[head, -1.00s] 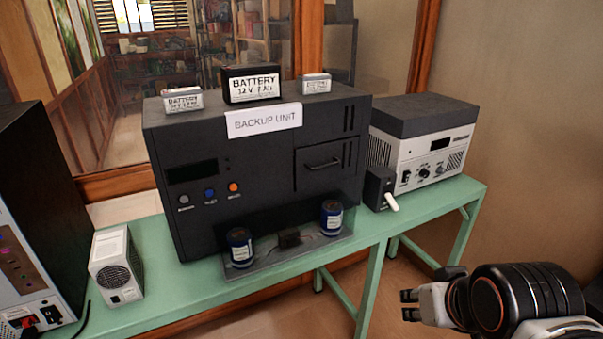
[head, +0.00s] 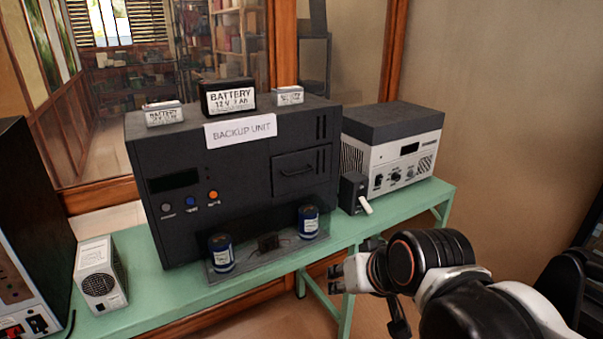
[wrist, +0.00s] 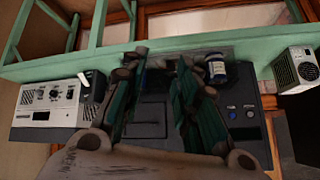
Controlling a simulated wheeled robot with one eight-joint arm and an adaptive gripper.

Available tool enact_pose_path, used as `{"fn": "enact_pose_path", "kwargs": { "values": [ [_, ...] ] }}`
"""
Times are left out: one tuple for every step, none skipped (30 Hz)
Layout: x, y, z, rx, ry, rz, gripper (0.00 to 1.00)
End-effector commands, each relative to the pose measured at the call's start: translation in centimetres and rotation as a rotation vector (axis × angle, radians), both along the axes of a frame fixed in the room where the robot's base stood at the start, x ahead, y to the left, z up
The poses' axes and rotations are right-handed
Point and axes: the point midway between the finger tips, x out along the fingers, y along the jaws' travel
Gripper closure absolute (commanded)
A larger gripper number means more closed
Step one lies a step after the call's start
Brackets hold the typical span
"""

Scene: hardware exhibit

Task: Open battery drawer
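The black backup unit (head: 235,230) stands on the green bench with a white BACKUP UNIT label. The drawer front (head: 300,182), a dark panel with a bar handle (head: 296,171), is flush in its upper right face and looks closed. My gripper (head: 336,278) is in front of the bench, lower and to the right of the drawer, touching nothing. In the wrist view, which is upside down, my gripper (wrist: 158,68) has its fingers spread with an empty gap. The backup unit's dark front (wrist: 150,110) shows between and behind them; the fingers partly hide it.
A battery (head: 228,98) and two smaller ones (head: 164,113) (head: 289,95) sit on top of the unit. Two blue cylinders (head: 221,253) (head: 308,221) stand on a ledge below the drawer. A grey-white device (head: 395,165) and a small black box (head: 352,190) stand to the right.

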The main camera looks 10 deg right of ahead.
Motion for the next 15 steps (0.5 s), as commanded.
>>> {"fn": "enact_pose_path", "kwargs": {
  "values": [
    [0.8, 0.1, 0.5, 0.024, -0.008, -0.011, 0.72],
    [1.3, 0.3, 0.7, 0.042, -0.013, -0.017, 0.72],
    [2.0, 0.4, 1.0, 0.065, -0.021, -0.027, 0.72],
    [2.7, 0.6, 1.2, 0.085, -0.027, -0.034, 0.72],
    [3.3, 0.7, 1.5, 0.106, -0.034, -0.042, 0.72],
    [4.2, 0.9, 1.8, 0.139, -0.044, -0.056, 0.72],
    [5.1, 1.0, 2.2, 0.165, -0.053, -0.068, 0.72],
    [5.9, 1.2, 2.5, 0.195, -0.062, -0.080, 0.72],
    [7.2, 1.3, 2.9, 0.236, -0.075, -0.097, 0.72],
    [8.1, 1.4, 3.2, 0.269, -0.086, -0.111, 0.72],
    [9.1, 1.5, 3.5, 0.302, -0.095, -0.126, 0.72],
    [10.3, 1.5, 3.9, 0.345, -0.109, -0.144, 0.72],
    [11.2, 1.5, 4.1, 0.377, -0.119, -0.158, 0.72],
    [12.1, 1.5, 4.4, 0.410, -0.129, -0.173, 0.72],
    [13.3, 1.4, 4.6, 0.453, -0.141, -0.193, 0.72]
  ]
}}
